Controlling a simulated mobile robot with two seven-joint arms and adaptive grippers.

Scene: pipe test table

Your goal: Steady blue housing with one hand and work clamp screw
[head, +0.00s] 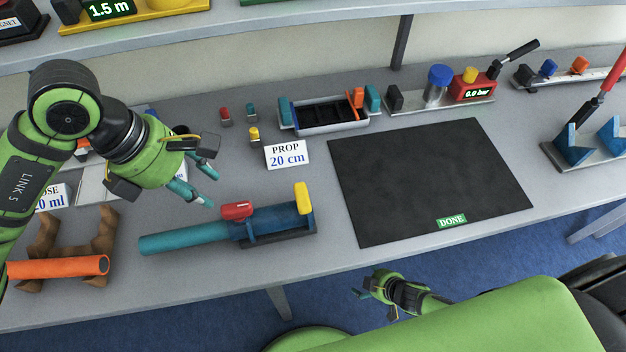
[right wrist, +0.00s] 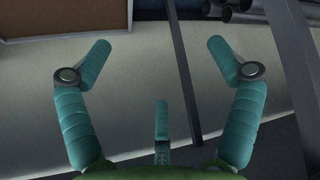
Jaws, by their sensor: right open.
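The blue housing (head: 268,222) lies on the table with a teal pipe (head: 185,239) extending from its left end. A red block (head: 237,210), which may be the clamp screw, sits on top. A yellow piece (head: 303,197) stands at its right end. My left gripper (head: 207,183) is open and empty, above and left of the housing, its fingers pointing toward the red block, apart from it. My right gripper (head: 372,291) is low, beyond the table's front edge. In the right wrist view its fingers (right wrist: 145,65) are spread with nothing between them.
A black mat (head: 430,180) marked DONE lies right of the housing. An orange pipe (head: 58,267) rests on brown supports at left. The table between housing and mat is clear.

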